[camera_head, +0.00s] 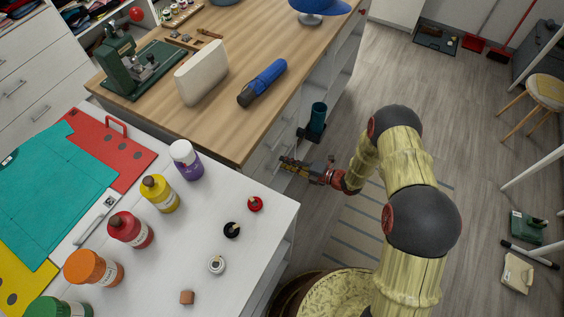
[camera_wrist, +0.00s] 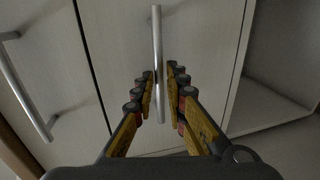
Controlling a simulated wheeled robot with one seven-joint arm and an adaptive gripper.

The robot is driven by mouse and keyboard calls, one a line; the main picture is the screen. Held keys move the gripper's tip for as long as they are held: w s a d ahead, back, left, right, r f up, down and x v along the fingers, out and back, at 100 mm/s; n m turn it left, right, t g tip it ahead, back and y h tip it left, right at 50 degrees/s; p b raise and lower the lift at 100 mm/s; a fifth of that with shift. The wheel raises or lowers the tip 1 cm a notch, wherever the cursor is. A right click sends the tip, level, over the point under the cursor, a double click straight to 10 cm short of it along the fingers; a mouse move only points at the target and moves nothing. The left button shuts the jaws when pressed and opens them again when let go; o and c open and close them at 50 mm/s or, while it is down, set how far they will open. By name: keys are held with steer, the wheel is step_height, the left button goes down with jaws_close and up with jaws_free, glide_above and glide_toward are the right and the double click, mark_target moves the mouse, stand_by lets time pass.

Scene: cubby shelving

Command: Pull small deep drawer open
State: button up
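A pale drawer front (camera_wrist: 205,30) fills the middle of the wrist view, with a long grey metal bar handle (camera_wrist: 157,35) on it. My gripper (camera_wrist: 160,75) has its two yellow-and-black fingers apart, one on each side of the handle. A narrow gap shows beside the handle, and I cannot tell whether either finger touches it. The drawer front looks flush with the panel beside it. In the head view my gripper (camera_head: 285,161) is low at the side of the wood-topped cabinet, and the drawer front there is mostly hidden by the counter.
Another front with a bar handle (camera_wrist: 28,90) is at left in the wrist view; an open cubby (camera_wrist: 265,90) is at right. A white counter (camera_head: 200,250) with paint bottles stands near my arm. A dark teal object (camera_head: 317,118) is just beyond my gripper.

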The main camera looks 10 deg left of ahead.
steer(key=shift+x, duration=1.15)
steer(key=shift+c, duration=1.1)
jaws_close()
steer(key=shift+d, duration=0.15)
steer(key=f+p+v, duration=0.1)
steer(key=f+v, duration=0.1)
steer(key=v, duration=0.9)
steer(key=d+f+p+v, duration=0.1)
steer(key=f+p+v, duration=0.1)
steer(key=v, duration=0.8)
steer(key=shift+s+d+f, duration=0.35)
steer(key=shift+s, duration=0.05)
steer(key=shift+o, duration=1.1)
jaws_free()
